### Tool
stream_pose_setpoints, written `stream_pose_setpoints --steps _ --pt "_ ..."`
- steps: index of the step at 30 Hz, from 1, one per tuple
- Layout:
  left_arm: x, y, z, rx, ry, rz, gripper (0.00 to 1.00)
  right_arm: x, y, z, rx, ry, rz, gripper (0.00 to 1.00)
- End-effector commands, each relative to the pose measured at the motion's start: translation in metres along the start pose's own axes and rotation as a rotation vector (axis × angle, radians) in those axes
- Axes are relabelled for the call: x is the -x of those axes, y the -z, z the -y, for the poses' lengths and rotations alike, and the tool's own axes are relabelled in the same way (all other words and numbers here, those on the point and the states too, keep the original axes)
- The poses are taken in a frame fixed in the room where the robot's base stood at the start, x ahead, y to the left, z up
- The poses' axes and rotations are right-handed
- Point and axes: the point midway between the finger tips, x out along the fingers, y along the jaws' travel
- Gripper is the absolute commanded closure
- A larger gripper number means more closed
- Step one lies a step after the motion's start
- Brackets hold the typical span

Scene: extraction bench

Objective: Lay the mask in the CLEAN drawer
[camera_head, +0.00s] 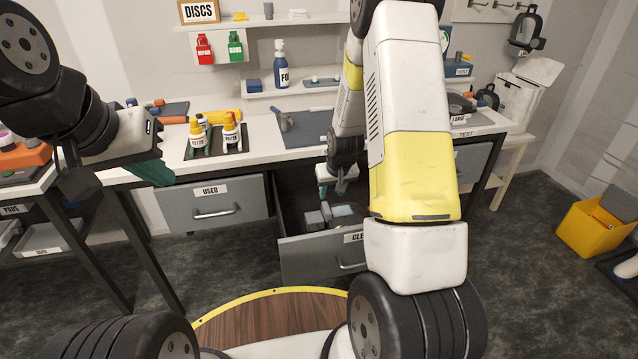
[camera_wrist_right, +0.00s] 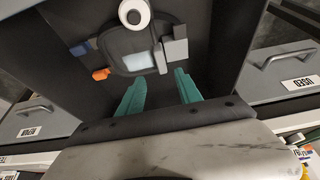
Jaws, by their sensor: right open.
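The CLEAN drawer (camera_head: 308,262) is pulled open below the bench. The mask (camera_head: 345,214), dark with a pale visor, is inside it, partly hidden by my right arm. In the right wrist view the mask (camera_wrist_right: 118,44) shows a white round part, grey side blocks and an orange tip. My right gripper (camera_head: 338,188) is over the drawer. In the right wrist view its two teal fingers (camera_wrist_right: 160,80) are spread and empty, with the mask beyond their tips. My left gripper (camera_head: 152,173) hangs at the bench's left front edge; its teal finger shows, its opening does not.
The USED drawer (camera_head: 215,204) is shut, left of the open drawer. Bottles stand on a dark mat (camera_head: 216,143) on the bench. A tool lies on a grey mat (camera_head: 310,130). A yellow bin (camera_head: 590,232) stands on the floor at right.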

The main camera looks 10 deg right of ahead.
Motion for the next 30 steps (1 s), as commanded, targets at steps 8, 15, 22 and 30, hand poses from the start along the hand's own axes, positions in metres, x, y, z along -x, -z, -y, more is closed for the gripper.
stream_pose_setpoints --steps 8,15,22,30 --pt "0.000 0.000 0.000 0.000 0.000 0.000 1.00 0.056 0.011 0.006 -0.015 0.015 -0.023 0.58" --pt "0.000 0.000 0.000 0.000 0.000 0.000 1.00 0.186 0.006 0.024 -0.046 0.068 -0.070 0.58" --pt "0.000 0.000 0.000 0.000 0.000 0.000 1.00 0.296 -0.038 0.044 -0.045 0.123 -0.112 0.58" --pt "0.000 0.000 0.000 0.000 0.000 0.000 1.00 0.376 -0.110 0.061 -0.026 0.167 -0.152 0.58"
